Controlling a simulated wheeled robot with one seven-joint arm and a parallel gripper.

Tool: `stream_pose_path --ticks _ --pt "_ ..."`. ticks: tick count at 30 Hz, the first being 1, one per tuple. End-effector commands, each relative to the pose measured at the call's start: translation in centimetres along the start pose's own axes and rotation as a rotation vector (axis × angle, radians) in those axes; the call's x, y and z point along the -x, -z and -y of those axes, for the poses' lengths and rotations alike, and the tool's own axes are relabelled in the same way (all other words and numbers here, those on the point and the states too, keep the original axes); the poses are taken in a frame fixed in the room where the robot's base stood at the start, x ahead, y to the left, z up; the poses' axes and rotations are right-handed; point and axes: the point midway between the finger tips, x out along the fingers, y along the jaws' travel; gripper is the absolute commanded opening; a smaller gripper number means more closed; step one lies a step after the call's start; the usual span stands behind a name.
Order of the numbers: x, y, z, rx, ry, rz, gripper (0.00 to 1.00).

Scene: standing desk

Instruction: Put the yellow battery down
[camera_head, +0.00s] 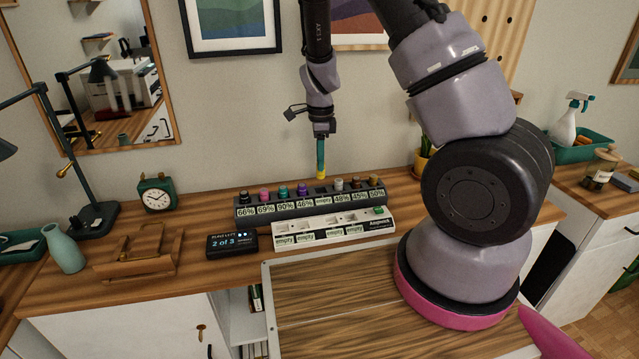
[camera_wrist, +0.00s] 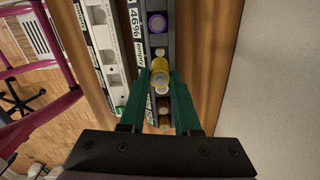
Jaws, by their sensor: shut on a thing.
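The yellow battery (camera_head: 317,172) is upright between the green fingers of my gripper (camera_head: 320,152), above the rear dark rack (camera_head: 243,212). The wrist view shows the battery (camera_wrist: 160,77) end-on between both fingertips (camera_wrist: 165,82). It hangs over the rack, close to a purple battery (camera_wrist: 157,23). The dark rack holds several batteries over percentage labels, with a gap below the held battery, between the purple battery (camera_head: 302,189) and a white-topped one (camera_head: 338,184). A white rack (camera_head: 333,230) in front has several slots labelled empty and a green piece at its right end.
A dark display box (camera_head: 232,245) reading "2 of 3" stands left of the white rack. A wooden stand (camera_head: 137,263), a green clock (camera_head: 157,194) and a teal vase (camera_head: 64,250) are further left. A potted plant (camera_head: 424,158) is at the back right.

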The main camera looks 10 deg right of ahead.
Motion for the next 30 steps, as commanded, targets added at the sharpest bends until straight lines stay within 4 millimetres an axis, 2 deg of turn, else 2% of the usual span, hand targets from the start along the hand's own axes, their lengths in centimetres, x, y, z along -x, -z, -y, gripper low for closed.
stream_pose_path --ticks 3,10,15,26,27,29,30 --pt "-2.0 0.1 0.0 -0.001 -0.002 0.0 0.0" --pt "-3.8 0.1 0.0 0.0 -0.001 0.0 0.0" --pt "-6.2 0.1 0.0 0.001 -0.001 0.0 0.0" --pt "-6.7 0.0 0.0 0.003 0.001 0.001 0.0" --pt "-6.8 0.0 0.0 0.003 0.001 0.001 0.35" --pt "-6.8 0.0 0.0 0.003 0.001 0.001 0.58" --pt "-6.8 0.0 0.0 0.003 0.001 0.001 0.61"
